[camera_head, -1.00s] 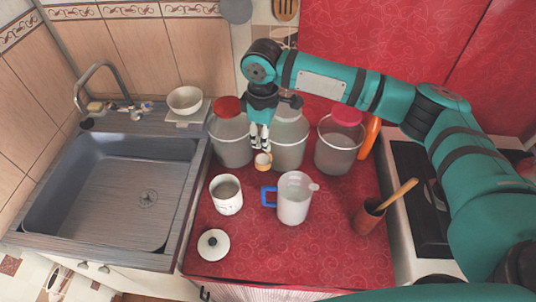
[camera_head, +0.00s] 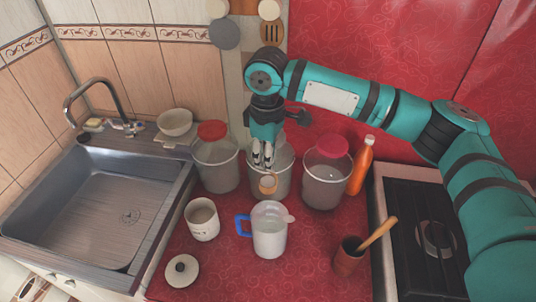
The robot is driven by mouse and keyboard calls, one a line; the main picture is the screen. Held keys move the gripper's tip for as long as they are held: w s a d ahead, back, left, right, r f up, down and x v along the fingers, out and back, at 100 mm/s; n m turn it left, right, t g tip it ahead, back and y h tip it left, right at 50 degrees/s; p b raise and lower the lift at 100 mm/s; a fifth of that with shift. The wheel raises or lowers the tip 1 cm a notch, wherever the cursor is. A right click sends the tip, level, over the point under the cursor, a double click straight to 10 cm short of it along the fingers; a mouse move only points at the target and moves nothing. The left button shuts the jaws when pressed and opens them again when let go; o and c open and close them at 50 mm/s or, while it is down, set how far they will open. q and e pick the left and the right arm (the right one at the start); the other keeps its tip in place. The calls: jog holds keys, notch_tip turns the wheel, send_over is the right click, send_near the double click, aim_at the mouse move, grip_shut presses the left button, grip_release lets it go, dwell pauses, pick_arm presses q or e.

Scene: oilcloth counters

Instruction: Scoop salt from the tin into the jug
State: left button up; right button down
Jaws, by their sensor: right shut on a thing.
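The salt tin (camera_head: 202,228) is a white, open, round container left of the jug; its contents are hard to make out. Its round white lid (camera_head: 172,272) with a dark knob lies on the counter in front of it. The jug (camera_head: 269,238) is translucent white with a blue handle on its left, standing upright. My right gripper (camera_head: 263,162) points down and is shut on a small tan scoop (camera_head: 268,184). The scoop appears just behind and above the jug, in front of the middle canister; whether it holds salt I cannot tell. My left gripper is not in view.
Three large canisters, the left one (camera_head: 217,172) red-lidded, line the back of the red counter (camera_head: 240,285). An orange bottle (camera_head: 361,166) stands behind right. A brown cup (camera_head: 347,262) with a wooden utensil is right of the jug. A sink is left, a stove right.

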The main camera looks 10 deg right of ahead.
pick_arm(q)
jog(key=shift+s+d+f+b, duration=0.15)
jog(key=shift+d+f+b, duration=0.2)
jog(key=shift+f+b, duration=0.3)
pick_arm(e)
jog(key=s+f+t, duration=0.1)
jog(key=s+f, duration=0.3)
jog(key=shift+a+f+t, duration=0.2)
jog(key=shift+f+t, duration=0.05)
jog(key=shift+t, duration=0.15)
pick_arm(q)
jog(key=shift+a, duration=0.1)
pick_arm(e)
jog(key=shift+s, duration=0.1)
jog(key=shift+s, duration=0.1)
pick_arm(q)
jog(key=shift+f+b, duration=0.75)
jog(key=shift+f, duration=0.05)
pick_arm(e)
jog(key=s+t, duration=0.2)
jog(key=t, duration=0.1)
jog(key=shift+s+a+f+h, duration=0.1)
jog(key=shift+s+a+h, duration=0.1)
jog(key=shift+h, duration=0.1)
